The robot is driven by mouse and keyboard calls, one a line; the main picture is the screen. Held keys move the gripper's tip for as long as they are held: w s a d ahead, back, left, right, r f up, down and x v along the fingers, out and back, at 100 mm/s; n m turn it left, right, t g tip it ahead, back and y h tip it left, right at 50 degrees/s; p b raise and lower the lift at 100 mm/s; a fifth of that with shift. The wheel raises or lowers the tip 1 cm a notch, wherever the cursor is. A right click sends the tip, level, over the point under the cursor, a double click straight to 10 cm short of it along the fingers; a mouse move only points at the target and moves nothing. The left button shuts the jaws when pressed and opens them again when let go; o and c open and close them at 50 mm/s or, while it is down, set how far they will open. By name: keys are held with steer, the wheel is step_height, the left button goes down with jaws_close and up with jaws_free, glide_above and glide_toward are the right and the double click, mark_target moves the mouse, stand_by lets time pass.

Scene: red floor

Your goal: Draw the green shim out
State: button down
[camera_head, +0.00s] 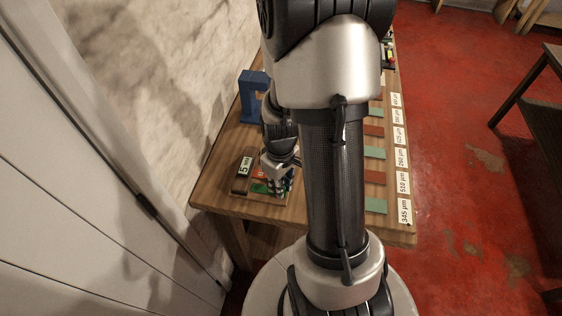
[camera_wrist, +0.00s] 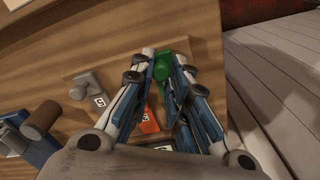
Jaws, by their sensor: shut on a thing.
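The green shim (camera_wrist: 164,67) lies between the fingertips of my gripper (camera_wrist: 166,60) in the wrist view. The fingers are shut on it, and they hide part of it. Beside it on a small wooden board (camera_wrist: 78,74) are an orange piece with a white label (camera_wrist: 149,122) and a grey piece with a knob and a label (camera_wrist: 97,98). In the head view my gripper (camera_head: 279,182) is low over the near left of the table, at the green shim (camera_head: 260,188). I cannot tell whether the shim is still seated in the board.
The wooden table (camera_head: 222,190) has a row of green and red strips with white thickness labels (camera_head: 404,210) along its right side. A blue frame (camera_head: 246,100) stands at the back left near the wall. My arm hides the table's middle.

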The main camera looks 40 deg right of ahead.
steer(key=shift+s+a+f, duration=0.2)
steer(key=shift+a+f, duration=0.15)
steer(key=shift+a, duration=0.05)
steer(key=shift+r, duration=0.1)
steer(key=shift+w+d+r+p, duration=0.1)
steer(key=shift+w+r+p, duration=0.1)
steer(key=shift+r+p, duration=0.35)
step_height(320, 180, up, 4)
steer(key=p, duration=0.3)
steer(key=shift+r, duration=0.25)
steer(key=shift+w+r+p, duration=0.1)
steer(key=shift+r+p, duration=0.7)
steer(key=shift+p, duration=0.1)
